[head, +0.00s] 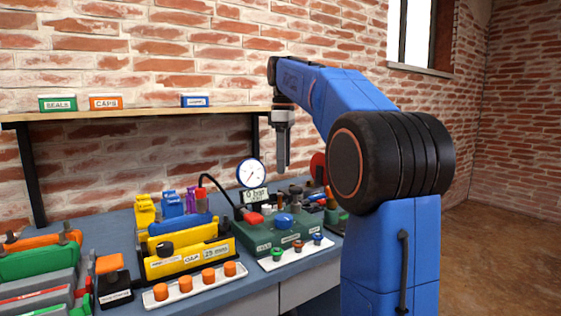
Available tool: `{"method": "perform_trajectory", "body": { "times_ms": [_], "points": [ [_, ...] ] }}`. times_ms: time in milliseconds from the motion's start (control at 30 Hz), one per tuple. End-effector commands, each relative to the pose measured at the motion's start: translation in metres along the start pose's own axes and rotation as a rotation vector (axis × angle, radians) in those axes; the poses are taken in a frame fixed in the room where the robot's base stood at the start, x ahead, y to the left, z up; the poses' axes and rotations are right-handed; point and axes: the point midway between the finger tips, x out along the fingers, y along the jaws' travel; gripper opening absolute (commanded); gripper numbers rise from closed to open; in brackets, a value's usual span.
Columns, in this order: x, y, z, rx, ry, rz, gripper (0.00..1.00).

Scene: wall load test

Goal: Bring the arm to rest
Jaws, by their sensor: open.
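My blue arm stands at the right and reaches up and over toward the bench. My gripper (282,165) hangs pointing down from its end, above the back part of the bench (315,285). It looks empty, and nothing shows between its fingers. The fingers are seen nearly edge-on, so the gap is hard to make out. Its tips are to the right of the round pressure gauge (250,172) and above the green test unit (285,234), apart from both.
A wall shelf (130,114) holds small bins behind my gripper. The bench carries a yellow fixture (190,258), a white strip with orange caps (160,301), a white tray with small knobs (270,264) and green and grey blocks at left. Open floor (510,250) lies at right.

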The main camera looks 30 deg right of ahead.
Motion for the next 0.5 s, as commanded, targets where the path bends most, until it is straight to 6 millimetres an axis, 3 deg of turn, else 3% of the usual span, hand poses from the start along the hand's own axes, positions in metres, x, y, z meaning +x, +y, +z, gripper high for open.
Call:
{"method": "perform_trajectory", "body": {
  "times_ms": [300, 500],
  "points": [
    [0.001, -0.004, 0.0, 0.007, 0.002, 0.003, 0.63],
    [0.014, -0.04, 0.001, 0.081, 0.021, 0.038, 0.63]
  ]
}}
